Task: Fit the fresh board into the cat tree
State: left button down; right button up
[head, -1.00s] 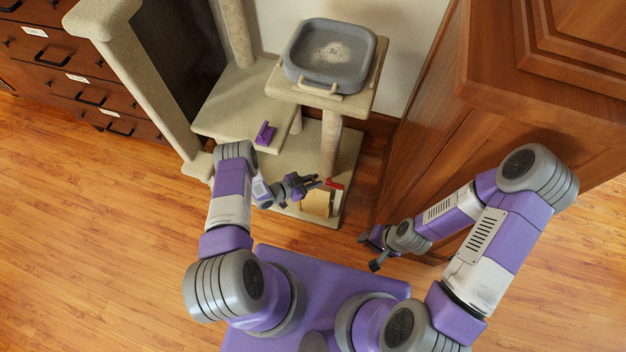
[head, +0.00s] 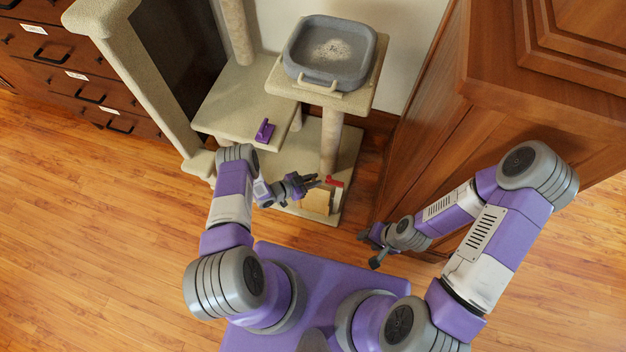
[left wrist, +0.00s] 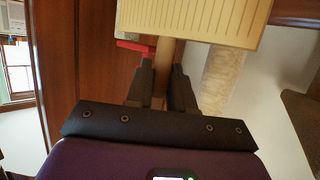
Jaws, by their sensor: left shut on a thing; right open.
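The cat tree (head: 250,108) is beige and carpeted, with a post, low base and a raised platform. My left gripper (head: 318,182) is low at the front of its base, in the head view. In the left wrist view its two dark fingers (left wrist: 161,88) are shut on a narrow tan strip of the board. A grooved cream panel (left wrist: 190,18) shows just beyond, seemingly the board's face. In the head view a tan board (head: 317,202) shows just below the fingertips; whether it is seated is unclear. A red piece (head: 335,183) is beside the fingertips. My right gripper (head: 372,246) is open and empty.
A grey tray (head: 330,55) sits on the tree's upper platform. A purple piece (head: 264,132) is on the middle platform. A wooden cabinet (head: 440,100) stands close on the right, and dark drawers (head: 85,75) at left. The floor at left is clear.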

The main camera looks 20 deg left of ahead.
pick_arm(q)
jog(key=c, duration=0.9)
grip_release()
jog(key=p+v, duration=0.2)
jog(key=v, duration=0.5)
jog(key=shift+a, duration=0.2)
jog(key=shift+s+r, duration=0.1)
jog(key=shift+s, duration=0.05)
